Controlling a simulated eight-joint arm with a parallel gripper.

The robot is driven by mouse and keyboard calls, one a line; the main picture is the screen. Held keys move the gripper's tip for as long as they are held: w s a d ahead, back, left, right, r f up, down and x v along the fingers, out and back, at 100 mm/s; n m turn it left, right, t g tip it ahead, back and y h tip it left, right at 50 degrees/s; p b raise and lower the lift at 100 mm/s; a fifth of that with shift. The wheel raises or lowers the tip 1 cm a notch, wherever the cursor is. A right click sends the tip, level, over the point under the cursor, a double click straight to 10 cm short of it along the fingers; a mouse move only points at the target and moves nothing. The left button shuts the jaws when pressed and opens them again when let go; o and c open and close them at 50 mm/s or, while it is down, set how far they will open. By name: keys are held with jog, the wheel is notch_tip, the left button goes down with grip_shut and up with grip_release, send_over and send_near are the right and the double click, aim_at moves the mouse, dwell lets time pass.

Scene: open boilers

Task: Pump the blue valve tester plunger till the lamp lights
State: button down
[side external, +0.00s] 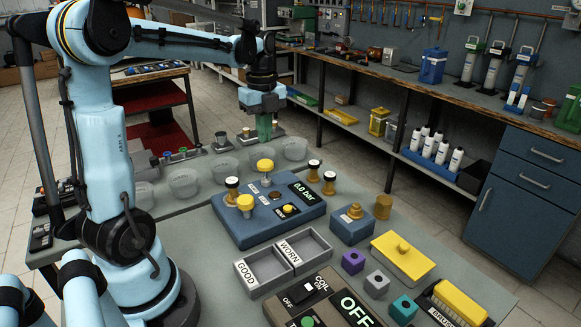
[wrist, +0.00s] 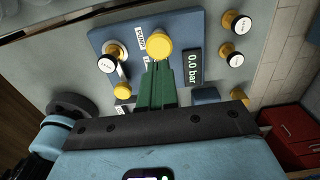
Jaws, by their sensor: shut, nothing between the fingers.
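The blue valve tester (side external: 262,232) sits on the grey bench; its blue top also fills the upper middle of the wrist view (wrist: 104,38). A round yellow plunger knob (side external: 265,165) stands up from its back middle and shows in the wrist view (wrist: 159,45) just beyond my fingertips. The display (side external: 301,189) reads 0.0 bar. A small yellow round part (side external: 288,209) is on the tester's front; I cannot tell whether it is the lamp. My gripper (side external: 264,138), with green fingers, is shut and empty above and behind the knob, apart from it in the side view. The wrist view shows its fingers (wrist: 157,84) together.
White-capped brass posts (side external: 314,170) flank the plunger. In front are GOOD and WORN trays (side external: 282,262) and a COIL panel (side external: 303,290). A blue block with a brass fitting (side external: 352,226) and a yellow lidded plate (side external: 404,258) stand right. Clear bowls (side external: 183,182) line the back.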

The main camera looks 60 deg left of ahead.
aim_at(266, 162)
jog(key=shift+f, duration=2.75)
jog(key=shift+f, duration=0.1)
jog(key=shift+f, duration=1.35)
notch_tip(266, 162, up, 14)
jog(key=shift+r, duration=0.15)
notch_tip(266, 162, up, 3)
jog(key=shift+f, duration=0.2)
